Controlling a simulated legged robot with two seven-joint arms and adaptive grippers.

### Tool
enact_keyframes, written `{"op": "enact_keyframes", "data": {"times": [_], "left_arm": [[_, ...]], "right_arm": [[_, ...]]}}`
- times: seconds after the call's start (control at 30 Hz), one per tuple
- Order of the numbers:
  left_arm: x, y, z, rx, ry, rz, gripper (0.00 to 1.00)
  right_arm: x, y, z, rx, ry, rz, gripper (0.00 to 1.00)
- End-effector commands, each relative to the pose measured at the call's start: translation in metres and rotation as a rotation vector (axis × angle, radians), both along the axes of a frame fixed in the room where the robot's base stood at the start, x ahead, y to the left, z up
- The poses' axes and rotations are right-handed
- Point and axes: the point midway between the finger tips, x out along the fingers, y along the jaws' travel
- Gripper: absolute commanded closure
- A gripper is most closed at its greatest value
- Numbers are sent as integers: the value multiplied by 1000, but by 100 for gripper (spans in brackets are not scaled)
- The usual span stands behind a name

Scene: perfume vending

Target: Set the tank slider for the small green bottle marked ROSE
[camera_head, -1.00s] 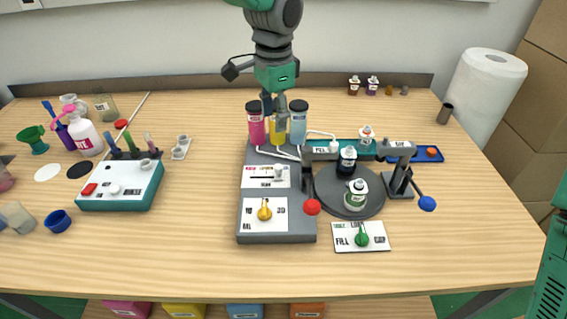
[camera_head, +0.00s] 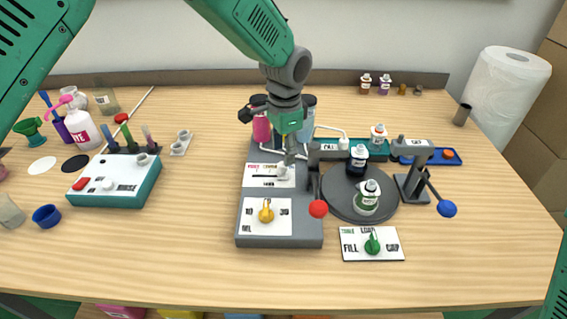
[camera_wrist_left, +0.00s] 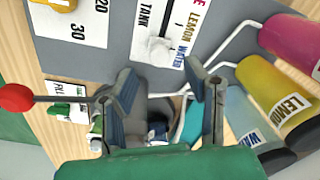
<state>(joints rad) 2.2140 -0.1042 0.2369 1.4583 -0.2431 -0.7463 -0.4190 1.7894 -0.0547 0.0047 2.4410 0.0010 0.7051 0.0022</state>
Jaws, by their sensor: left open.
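The tank slider panel (camera_head: 262,182) is a white plate on the grey dispenser box, and its pale knob (camera_head: 282,173) sits toward the right end. In the left wrist view the knob (camera_wrist_left: 160,49) is beside the WATER end of the printed row. My left gripper (camera_head: 289,155) is open and empty just above and behind the knob; its fingers (camera_wrist_left: 158,78) are apart in the wrist view, with the knob beyond their tips. The small green bottle (camera_head: 366,198) with a white cap stands on the dark turntable (camera_head: 390,209). My right gripper is out of view.
Pink (camera_head: 261,127) and blue tanks stand behind the slider, partly hidden by my arm. A yellow dial (camera_head: 266,212) is in front. A red-ended lever (camera_head: 318,208) is close on the right. A green dial (camera_head: 372,243) lies front right. The front table is clear.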

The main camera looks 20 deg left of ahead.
Motion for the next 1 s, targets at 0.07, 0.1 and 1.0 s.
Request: {"op": "enact_keyframes", "data": {"times": [0.07, 0.1, 1.0], "left_arm": [[0, 0, -15, 1, 2, -1, 58], [0, 1, -21, 1, 1, -1, 58], [-1, 7, -45, 0, 0, 2, 100]], "right_arm": [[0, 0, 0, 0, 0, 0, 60], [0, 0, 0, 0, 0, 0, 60], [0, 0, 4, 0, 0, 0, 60]]}}
